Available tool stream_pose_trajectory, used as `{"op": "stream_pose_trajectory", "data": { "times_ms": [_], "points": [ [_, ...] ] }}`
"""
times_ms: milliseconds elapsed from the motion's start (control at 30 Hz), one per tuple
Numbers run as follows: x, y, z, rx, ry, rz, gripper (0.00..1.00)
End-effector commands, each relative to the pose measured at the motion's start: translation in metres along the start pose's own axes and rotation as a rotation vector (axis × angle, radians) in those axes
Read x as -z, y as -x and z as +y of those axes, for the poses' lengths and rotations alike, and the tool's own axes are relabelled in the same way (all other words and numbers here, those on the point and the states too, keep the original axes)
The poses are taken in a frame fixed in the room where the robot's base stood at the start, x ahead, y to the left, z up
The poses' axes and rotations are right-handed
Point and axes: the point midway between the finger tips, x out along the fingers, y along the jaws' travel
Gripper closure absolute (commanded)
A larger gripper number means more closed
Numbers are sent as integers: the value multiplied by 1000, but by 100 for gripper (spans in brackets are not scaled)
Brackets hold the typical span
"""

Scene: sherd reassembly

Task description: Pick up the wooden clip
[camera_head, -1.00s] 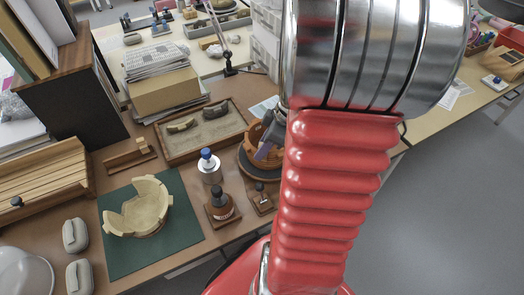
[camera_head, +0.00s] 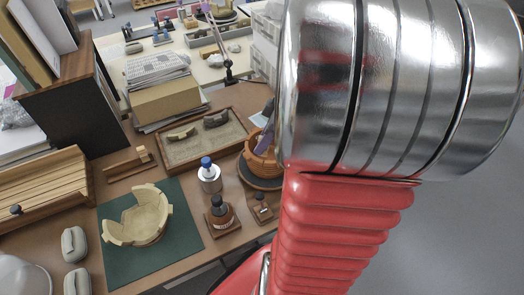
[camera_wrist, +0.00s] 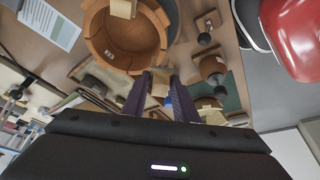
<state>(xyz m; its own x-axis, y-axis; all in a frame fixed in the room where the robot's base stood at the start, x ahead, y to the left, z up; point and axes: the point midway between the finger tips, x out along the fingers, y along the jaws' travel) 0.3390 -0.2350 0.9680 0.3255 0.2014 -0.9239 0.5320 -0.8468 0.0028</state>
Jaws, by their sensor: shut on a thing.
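My gripper (camera_wrist: 160,77) shows in the wrist view with two purple fingers shut on a small pale wooden block, which appears to be the wooden clip (camera_wrist: 160,89). The clip is partly hidden between the fingers. An orange-brown pot (camera_wrist: 128,48) lies just beyond the fingertips. Another pale wooden piece (camera_wrist: 124,9) sits at the pot's rim. In the head view the pot (camera_head: 262,160) stands on a dark round base, partly covered by my arm. A purple finger (camera_head: 265,141) shows in front of the pot; the held clip is hidden there.
A white bottle with a blue cap (camera_head: 209,180), a dark-knobbed tool (camera_head: 221,216) and a smaller knobbed piece (camera_head: 262,209) stand near the pot. A cream broken bowl (camera_head: 138,225) sits on a green mat (camera_head: 185,240). A wooden tray (camera_head: 180,162) holds two sherds.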

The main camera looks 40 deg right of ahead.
Motion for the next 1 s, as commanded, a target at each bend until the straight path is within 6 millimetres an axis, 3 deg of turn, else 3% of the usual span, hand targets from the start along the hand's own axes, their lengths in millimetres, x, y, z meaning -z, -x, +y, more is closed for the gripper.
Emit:
{"op": "stream_pose_trajectory", "data": {
  "times_ms": [100, 300, 1000],
  "points": [
    [8, 18, 0, -3, 1, 1, 83],
    [13, 32, 0, 1, 0, 0, 83],
    [13, 32, 1, -8, -22, -1, 83]
  ]
}}
